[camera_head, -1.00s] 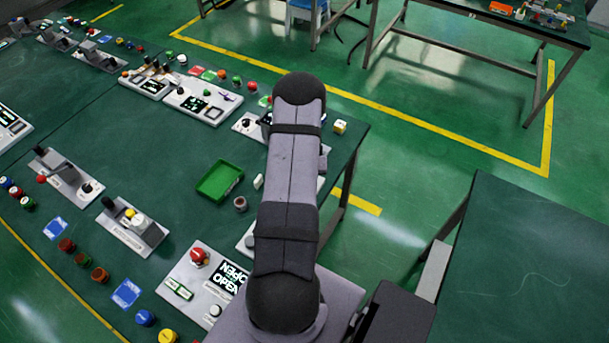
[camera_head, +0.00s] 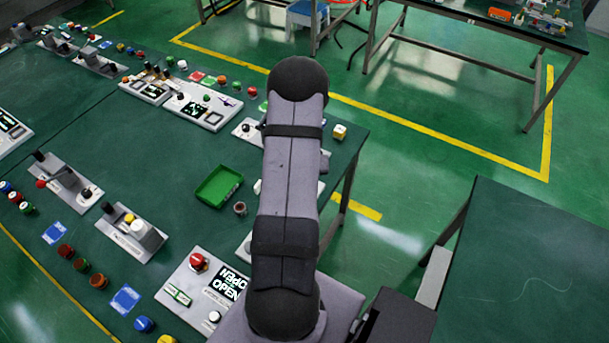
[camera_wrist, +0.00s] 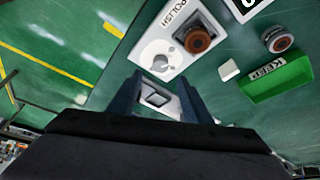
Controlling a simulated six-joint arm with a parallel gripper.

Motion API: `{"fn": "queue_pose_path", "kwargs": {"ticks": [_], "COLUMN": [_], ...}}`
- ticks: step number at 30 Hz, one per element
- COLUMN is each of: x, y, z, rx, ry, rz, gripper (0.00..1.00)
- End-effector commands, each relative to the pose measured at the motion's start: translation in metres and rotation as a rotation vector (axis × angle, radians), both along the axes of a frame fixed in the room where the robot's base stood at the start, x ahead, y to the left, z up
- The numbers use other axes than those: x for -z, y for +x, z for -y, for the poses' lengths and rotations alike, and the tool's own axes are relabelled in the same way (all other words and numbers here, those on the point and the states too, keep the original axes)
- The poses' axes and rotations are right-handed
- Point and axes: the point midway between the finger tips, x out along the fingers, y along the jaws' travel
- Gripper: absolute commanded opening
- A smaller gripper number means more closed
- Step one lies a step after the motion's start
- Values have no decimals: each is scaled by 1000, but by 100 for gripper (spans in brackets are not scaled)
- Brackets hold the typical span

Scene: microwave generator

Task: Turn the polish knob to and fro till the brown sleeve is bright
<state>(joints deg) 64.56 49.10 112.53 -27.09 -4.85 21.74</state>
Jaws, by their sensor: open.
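The white POLISH panel (camera_wrist: 168,72) lies ahead of my gripper in the wrist view. Its pale round polish knob (camera_wrist: 158,57) sits just beyond my fingertips in the picture, and I see no contact. The brown sleeve (camera_wrist: 197,40) stands on the same panel, right of the knob, and looks dull brown with a darker centre. My gripper (camera_wrist: 158,92) is open, with its two dark fingers apart and no held object visible between them. In the head view my arm hides the gripper and most of this panel.
A green tray (camera_wrist: 278,82) marked KEEP, a small white block (camera_wrist: 229,70) and another ringed cylinder (camera_wrist: 278,39) lie right of the panel. The OPEN sign panel (camera_head: 205,289) with a red button is left of my arm. Bare tabletop (camera_head: 150,185) lies left of the tray.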

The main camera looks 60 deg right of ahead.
Motion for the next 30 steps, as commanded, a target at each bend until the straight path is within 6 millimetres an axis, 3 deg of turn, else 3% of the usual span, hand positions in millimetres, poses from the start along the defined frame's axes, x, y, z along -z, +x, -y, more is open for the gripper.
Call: {"fn": "queue_pose_path", "kwargs": {"ticks": [5, 8, 14, 18, 20, 25, 30], "x": [11, 24, 43, 38, 34, 16, 7], "y": [10, 26, 82, 134, 146, 136, 109], "z": [-5, -11, -17, -9, -3, 9, 17], "rx": [-23, -58, -164, -251, -342, -610, -913], "ry": [-1, -6, -59, -131, -166, -211, -196], "rz": [1, 3, 34, 52, -13, -243, -494], "gripper": [45, 45, 45, 45, 45, 45, 45]}}
